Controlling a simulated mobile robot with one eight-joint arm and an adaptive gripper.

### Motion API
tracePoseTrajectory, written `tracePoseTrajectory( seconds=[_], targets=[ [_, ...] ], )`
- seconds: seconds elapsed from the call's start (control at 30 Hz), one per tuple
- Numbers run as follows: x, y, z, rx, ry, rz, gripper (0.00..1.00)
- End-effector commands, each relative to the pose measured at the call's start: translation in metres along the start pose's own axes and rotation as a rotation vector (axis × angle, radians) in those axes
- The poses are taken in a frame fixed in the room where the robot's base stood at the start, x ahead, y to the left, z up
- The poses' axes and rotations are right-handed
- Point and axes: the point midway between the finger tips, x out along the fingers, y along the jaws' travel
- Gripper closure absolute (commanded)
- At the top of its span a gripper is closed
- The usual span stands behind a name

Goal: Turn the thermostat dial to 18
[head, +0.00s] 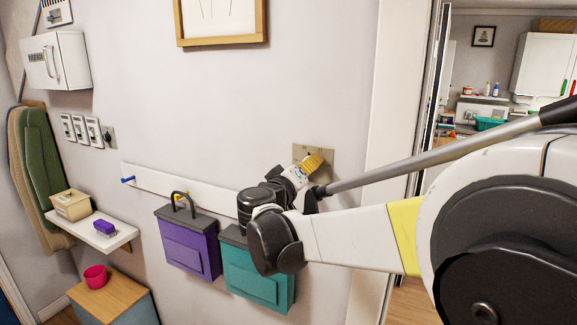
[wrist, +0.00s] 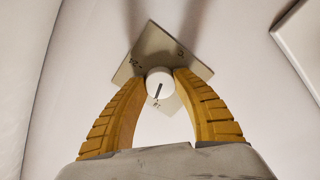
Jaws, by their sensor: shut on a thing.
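The thermostat is a beige square plate (head: 328,166) on the wall in the head view, partly hidden behind my yellow fingers. In the head view my gripper (head: 314,161) reaches the plate; the dial is hidden there.
A white rail (head: 142,178) with pegs runs along the wall, left of the plate. A purple bag (head: 188,243) and a teal bag (head: 255,270) hang below, near my arm. A white door frame (head: 388,90) stands just right of the plate.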

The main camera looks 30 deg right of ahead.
Motion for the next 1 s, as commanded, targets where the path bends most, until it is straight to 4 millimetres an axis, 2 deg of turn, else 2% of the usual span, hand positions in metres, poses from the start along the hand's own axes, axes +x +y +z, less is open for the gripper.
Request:
tracePoseTrajectory(
  seconds=[0.4,0.97,1.0],
  targets=[
    [0.0003,0.0009,0.0002,-0.187,-0.001,0.001,0.95],
    [0.0004,0.0010,0.0001,-0.212,-0.001,0.001,0.96],
    [0.0004,0.0010,0.0001,-0.212,-0.001,0.001,0.53]
  ],
)
